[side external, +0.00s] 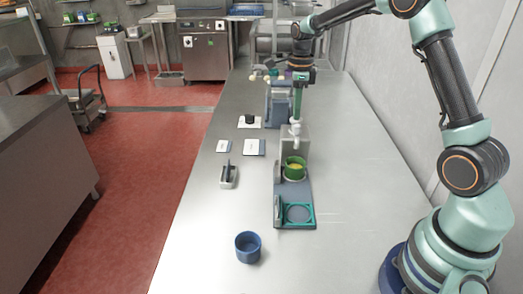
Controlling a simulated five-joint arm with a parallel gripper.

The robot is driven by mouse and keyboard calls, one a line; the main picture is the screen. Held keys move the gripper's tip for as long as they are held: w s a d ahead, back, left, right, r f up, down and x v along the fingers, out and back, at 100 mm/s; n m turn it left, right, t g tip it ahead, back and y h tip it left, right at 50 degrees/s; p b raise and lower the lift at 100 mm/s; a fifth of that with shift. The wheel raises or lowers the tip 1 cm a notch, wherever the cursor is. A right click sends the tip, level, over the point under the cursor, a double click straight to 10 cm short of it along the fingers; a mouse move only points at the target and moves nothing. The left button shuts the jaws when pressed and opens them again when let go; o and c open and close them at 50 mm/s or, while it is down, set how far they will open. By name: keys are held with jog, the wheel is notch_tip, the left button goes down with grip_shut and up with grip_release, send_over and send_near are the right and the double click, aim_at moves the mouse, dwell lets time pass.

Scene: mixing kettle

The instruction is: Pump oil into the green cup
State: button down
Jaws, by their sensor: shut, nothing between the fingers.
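The green cup (294,174) stands upright on the dark base in the middle of the steel table, under the pump's outlet. The white pump (296,135) rises just behind the cup, in front of a grey box-shaped body (303,143). My gripper (298,117) points straight down above the pump head. It is shut with nothing held. Its tips are at or very near the top of the pump; I cannot tell whether they touch it.
A blue cup (248,247) stands at the table's front. The dark base (280,219) has an empty teal ring (299,213) in front of the green cup. A small grey holder (228,177) and white cards (255,147) lie to the left. A blue-grey device (275,105) stands behind. The table's right side is clear.

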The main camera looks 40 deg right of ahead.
jog(key=shift+r, duration=1.8)
jog(key=shift+r, duration=0.15)
notch_tip(320, 180, up, 5)
jog(key=shift+f, duration=0.1)
